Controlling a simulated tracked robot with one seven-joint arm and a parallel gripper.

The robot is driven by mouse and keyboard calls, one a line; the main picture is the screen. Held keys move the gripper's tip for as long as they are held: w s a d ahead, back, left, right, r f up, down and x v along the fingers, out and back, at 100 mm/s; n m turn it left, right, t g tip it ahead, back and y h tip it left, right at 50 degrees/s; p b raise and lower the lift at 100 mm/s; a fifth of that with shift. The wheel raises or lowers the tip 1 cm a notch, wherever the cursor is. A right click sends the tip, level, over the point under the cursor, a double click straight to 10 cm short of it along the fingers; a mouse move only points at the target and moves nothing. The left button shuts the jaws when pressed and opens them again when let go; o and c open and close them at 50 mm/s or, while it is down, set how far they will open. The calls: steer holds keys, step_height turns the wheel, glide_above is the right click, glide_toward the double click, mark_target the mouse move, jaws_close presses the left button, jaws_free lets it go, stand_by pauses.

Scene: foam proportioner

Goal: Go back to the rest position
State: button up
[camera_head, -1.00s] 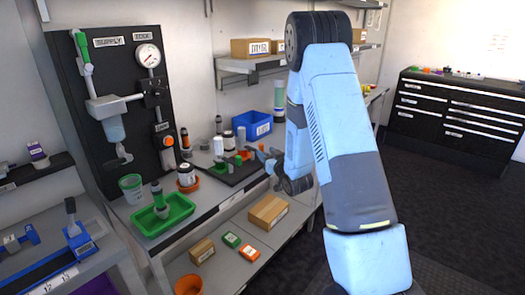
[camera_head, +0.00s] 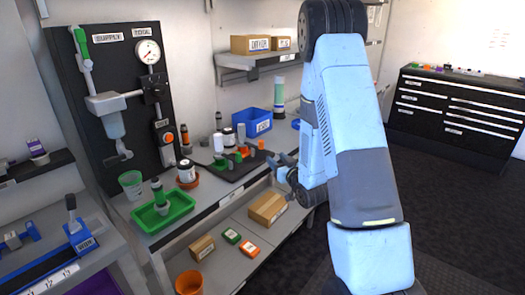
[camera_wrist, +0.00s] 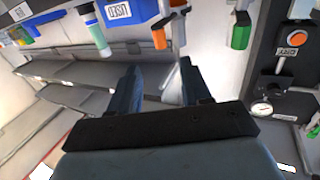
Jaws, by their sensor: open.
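My gripper (camera_head: 287,173) is at the right end of the workbench in the head view, near the front edge and beside the black tray. In the wrist view my gripper's two fingers (camera_wrist: 158,88) stand apart with nothing between them. The wrist view is strongly tilted, with bench items along its top edge. My blue arm covers part of the bench's right side and the floor in the head view.
The black board with gauge (camera_head: 148,52) stands at the back left. A cardboard box (camera_head: 268,208) is on the lower shelf. Dark floor at right is clear.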

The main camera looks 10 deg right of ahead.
steer(key=s+d+r+m+g+h, duration=0.15)
steer(key=s+r+g+h, duration=0.4)
steer(key=r, duration=1.05)
steer(key=s+a+r+g, duration=0.1)
steer(key=s+r+g, duration=0.1)
steer(key=s, duration=0.7)
steer(key=s+a+r+g+y, duration=0.1)
steer(key=s+r+g, duration=0.1)
steer(key=s, duration=0.8)
steer(key=s+a+r+m+g, duration=0.1)
steer(key=s+a+r+g, duration=0.1)
steer(key=s, duration=0.8)
steer(key=shift+r, duration=0.75)
steer(key=shift+g+y, duration=0.25)
